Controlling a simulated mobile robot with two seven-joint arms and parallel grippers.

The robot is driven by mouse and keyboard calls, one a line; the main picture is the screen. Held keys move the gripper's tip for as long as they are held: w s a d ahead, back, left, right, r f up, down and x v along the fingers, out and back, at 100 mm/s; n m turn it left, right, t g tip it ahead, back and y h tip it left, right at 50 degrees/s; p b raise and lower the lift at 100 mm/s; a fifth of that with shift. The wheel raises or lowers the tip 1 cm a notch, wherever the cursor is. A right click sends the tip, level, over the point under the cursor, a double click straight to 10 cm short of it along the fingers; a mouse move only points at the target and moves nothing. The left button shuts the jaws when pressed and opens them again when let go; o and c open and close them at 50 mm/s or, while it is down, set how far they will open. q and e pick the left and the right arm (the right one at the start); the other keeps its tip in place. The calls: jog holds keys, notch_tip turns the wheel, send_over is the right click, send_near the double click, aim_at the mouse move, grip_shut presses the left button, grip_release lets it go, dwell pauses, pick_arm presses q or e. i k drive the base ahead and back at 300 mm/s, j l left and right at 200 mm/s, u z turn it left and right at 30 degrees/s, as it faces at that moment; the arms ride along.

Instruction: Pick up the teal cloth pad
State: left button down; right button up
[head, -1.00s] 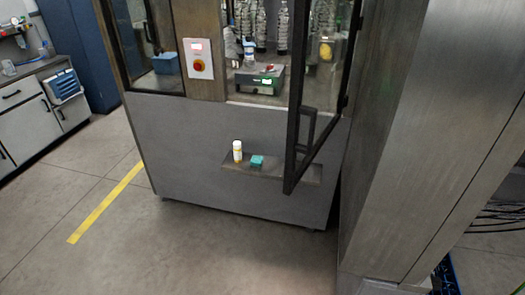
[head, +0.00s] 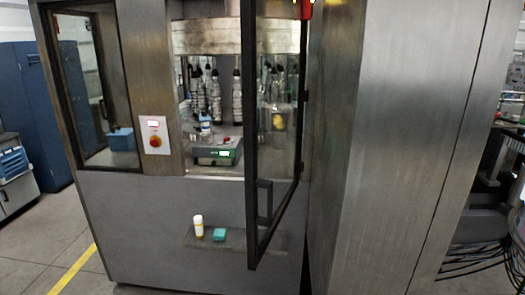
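The teal cloth pad (head: 219,235) is a small folded block. It lies on a narrow grey shelf (head: 236,242) on the front of the machine, low in the head view and left of centre. A white bottle with a yellow label (head: 198,226) stands upright just left of the pad, apart from it. Neither of my grippers shows in the head view.
A glass door with a dark frame (head: 257,150) stands open, its lower corner reaching over the shelf's right part. A control box with a red knob (head: 155,138) is on the machine front. A steel cabinet (head: 400,150) fills the right. Floor at lower left is clear.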

aim_at(219, 235)
jog(key=z, duration=0.25)
jog(key=i+j+z, duration=0.15)
jog(key=j+z, duration=0.35)
jog(key=i+j+z, duration=0.1)
jog(key=j+z, duration=0.2)
jog(key=z, duration=0.15)
jog(key=j+z, duration=0.35)
jog(key=j, duration=0.75)
jog(key=j+z, duration=0.1)
jog(key=j, duration=1.75)
jog(key=k, duration=0.05)
